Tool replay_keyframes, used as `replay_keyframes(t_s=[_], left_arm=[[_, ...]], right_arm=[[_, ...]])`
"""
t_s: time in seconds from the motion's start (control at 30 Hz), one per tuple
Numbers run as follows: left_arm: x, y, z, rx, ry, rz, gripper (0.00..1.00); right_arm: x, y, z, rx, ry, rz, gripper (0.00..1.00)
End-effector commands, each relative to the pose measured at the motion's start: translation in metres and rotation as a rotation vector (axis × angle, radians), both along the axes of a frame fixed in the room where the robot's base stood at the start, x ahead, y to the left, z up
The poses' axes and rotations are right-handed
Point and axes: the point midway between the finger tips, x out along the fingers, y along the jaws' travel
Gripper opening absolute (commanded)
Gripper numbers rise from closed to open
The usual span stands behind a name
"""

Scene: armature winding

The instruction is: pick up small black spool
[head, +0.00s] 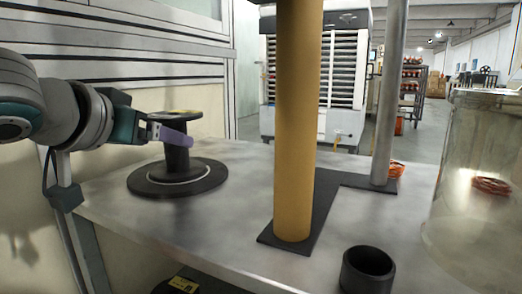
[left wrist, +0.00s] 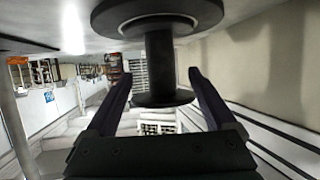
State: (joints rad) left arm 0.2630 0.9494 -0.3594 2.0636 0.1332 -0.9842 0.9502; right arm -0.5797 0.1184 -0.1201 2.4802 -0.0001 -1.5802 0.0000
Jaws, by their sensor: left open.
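A small black spool (head: 178,152) stands upright on the left part of the metal table, with a wide base flange, a narrow core and a smaller top flange with a yellowish label. My left gripper (head: 182,135) comes in level from the left at the height of the core, just below the top flange. In the left wrist view the spool (left wrist: 159,60) appears upside down. The fingers of my left gripper (left wrist: 156,74) are open, one on each side of the core, with visible gaps to it. My right gripper is not in view.
A tan column (head: 295,130) and a grey metal pole (head: 388,100) stand on black plates on the table (head: 225,215). A black cup (head: 367,270) is near the front edge. A clear cylinder (head: 475,210) stands at right. Another black item with a yellow label (head: 183,284) is below the tabletop.

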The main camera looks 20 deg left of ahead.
Motion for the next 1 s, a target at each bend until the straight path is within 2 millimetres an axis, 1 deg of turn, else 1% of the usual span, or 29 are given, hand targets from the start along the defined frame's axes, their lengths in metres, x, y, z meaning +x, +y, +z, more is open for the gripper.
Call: replay_keyframes(t_s=[0.23,0.4,0.5,0.6,0.83,1.0], left_arm=[[0.017,0.003,-0.009,0.000,-0.001,0.000,0.89],[0.040,0.007,-0.018,0.000,-0.003,0.000,0.89],[0.050,0.009,-0.022,0.000,-0.001,0.000,0.89],[0.055,0.009,-0.024,-0.001,0.001,-0.001,0.89],[0.056,0.009,-0.023,0.001,0.002,-0.002,0.89],[0.056,0.009,-0.023,0.001,0.001,-0.002,0.70]], right_arm=[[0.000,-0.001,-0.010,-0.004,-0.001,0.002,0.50],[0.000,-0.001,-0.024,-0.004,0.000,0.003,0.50],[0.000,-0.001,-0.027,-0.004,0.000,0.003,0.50],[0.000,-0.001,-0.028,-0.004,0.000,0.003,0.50],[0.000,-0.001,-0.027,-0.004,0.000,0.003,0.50],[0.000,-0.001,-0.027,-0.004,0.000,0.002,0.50]])
